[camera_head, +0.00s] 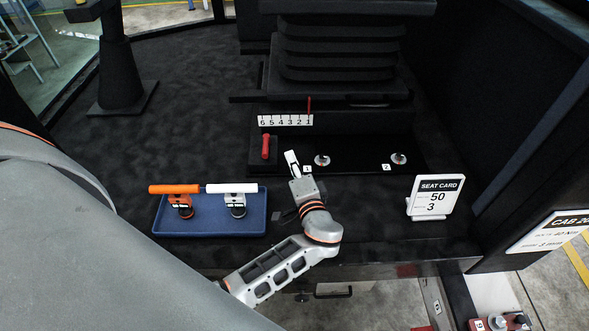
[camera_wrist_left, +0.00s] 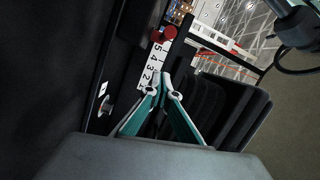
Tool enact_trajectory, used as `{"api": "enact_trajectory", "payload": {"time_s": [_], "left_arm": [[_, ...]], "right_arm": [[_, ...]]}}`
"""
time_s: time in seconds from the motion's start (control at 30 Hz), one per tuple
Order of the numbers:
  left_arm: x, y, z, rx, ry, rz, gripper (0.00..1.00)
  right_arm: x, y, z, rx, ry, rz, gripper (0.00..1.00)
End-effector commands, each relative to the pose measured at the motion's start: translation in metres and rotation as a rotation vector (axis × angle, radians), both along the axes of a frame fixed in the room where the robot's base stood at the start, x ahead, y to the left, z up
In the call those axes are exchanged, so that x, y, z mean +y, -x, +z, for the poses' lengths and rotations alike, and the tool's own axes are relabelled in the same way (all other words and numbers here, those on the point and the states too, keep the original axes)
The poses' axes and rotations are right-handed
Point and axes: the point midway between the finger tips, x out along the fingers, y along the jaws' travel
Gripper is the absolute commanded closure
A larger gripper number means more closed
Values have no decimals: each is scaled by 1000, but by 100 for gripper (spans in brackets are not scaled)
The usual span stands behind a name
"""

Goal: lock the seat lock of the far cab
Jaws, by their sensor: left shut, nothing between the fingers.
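The seat lock shows as a red lever (camera_head: 265,147) at the left front of the black seat base (camera_head: 345,128), below the left end of a white number scale (camera_head: 286,120). In the left wrist view a red knob (camera_wrist_left: 163,34) shows beside the scale (camera_wrist_left: 152,66). My right gripper is not in view.
Two numbered bolts (camera_head: 322,160) (camera_head: 398,159) stand right of my gripper. A blue tray (camera_head: 215,227) holds an orange-handled tool (camera_head: 175,189) and a white-handled tool (camera_head: 232,188). A seat card (camera_head: 434,198) stands at right. The floor behind the tray is clear.

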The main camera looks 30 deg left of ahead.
Motion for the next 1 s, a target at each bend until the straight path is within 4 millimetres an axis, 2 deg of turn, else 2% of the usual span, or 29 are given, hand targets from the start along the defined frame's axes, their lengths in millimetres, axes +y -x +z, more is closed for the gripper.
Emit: {"api": "enact_trajectory", "payload": {"time_s": [0.17, 0.2, 0.4, 1.0], "left_arm": [[26, -25, 0, -3, -3, 2, 100], [32, -17, -2, 1, -3, 1, 100], [50, -4, -7, -1, -1, 0, 100], [60, 6, -11, 1, 1, 2, 100]], "right_arm": [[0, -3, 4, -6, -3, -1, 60], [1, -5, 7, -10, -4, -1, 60], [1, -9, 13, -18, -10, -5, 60], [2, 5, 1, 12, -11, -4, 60]]}}
